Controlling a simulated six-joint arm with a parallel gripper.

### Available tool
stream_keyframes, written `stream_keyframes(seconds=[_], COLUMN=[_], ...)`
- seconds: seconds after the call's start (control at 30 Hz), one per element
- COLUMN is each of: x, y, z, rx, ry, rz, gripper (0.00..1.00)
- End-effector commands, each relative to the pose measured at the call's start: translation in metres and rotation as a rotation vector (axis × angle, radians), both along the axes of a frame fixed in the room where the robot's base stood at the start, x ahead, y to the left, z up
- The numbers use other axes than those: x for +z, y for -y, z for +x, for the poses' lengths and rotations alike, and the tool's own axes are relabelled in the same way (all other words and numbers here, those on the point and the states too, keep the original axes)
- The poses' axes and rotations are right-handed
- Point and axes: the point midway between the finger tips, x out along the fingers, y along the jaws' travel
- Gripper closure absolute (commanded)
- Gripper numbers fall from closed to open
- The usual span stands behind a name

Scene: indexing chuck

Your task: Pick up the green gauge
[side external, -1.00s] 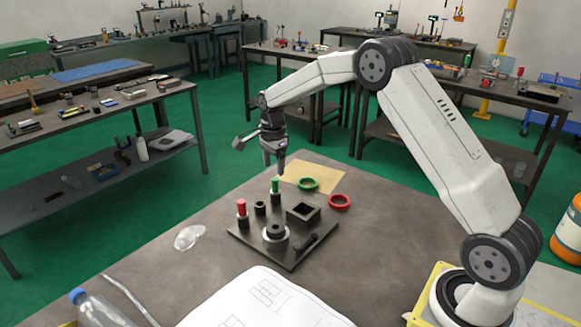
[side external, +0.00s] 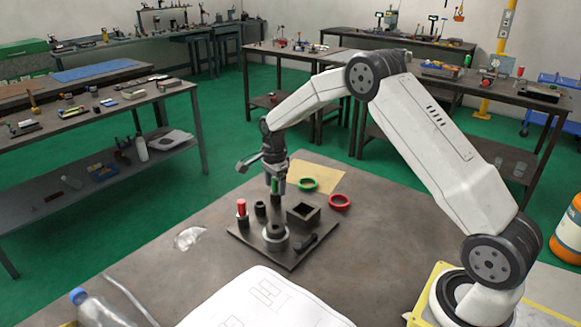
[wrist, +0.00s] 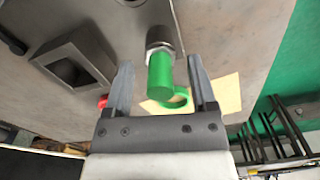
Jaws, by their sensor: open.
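The green gauge (side external: 275,187) is an upright green cylinder on the dark base plate (side external: 254,240), at its back edge. My gripper (side external: 275,180) is directly over it, pointing down, with its fingers at the level of the green top. In the wrist view the green gauge (wrist: 161,75) shows between the two open fingers of my gripper (wrist: 160,75), with a metal collar at its far end. Gaps show on both sides, so the fingers look clear of it.
A red-topped gauge (side external: 242,208), a small black post (side external: 261,208), a round chuck (side external: 275,233), a square socket block (side external: 303,213) and a dark handle (side external: 306,243) share the plate. A green ring (side external: 307,184) and a red ring (side external: 340,202) lie beyond it.

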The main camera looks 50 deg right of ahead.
Motion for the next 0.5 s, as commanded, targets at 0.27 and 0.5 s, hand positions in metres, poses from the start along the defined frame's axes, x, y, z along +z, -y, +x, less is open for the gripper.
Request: stream_keyframes(seconds=[0.27, 0.5], x=[-0.0003, 0.0000], y=[0.0000, 0.0000], z=[-0.0001, 0.0000], rx=[0.000, 0.000], ry=[0.000, 0.000], rz=[0.000, 0.000], gripper=[0.27, 0.43])
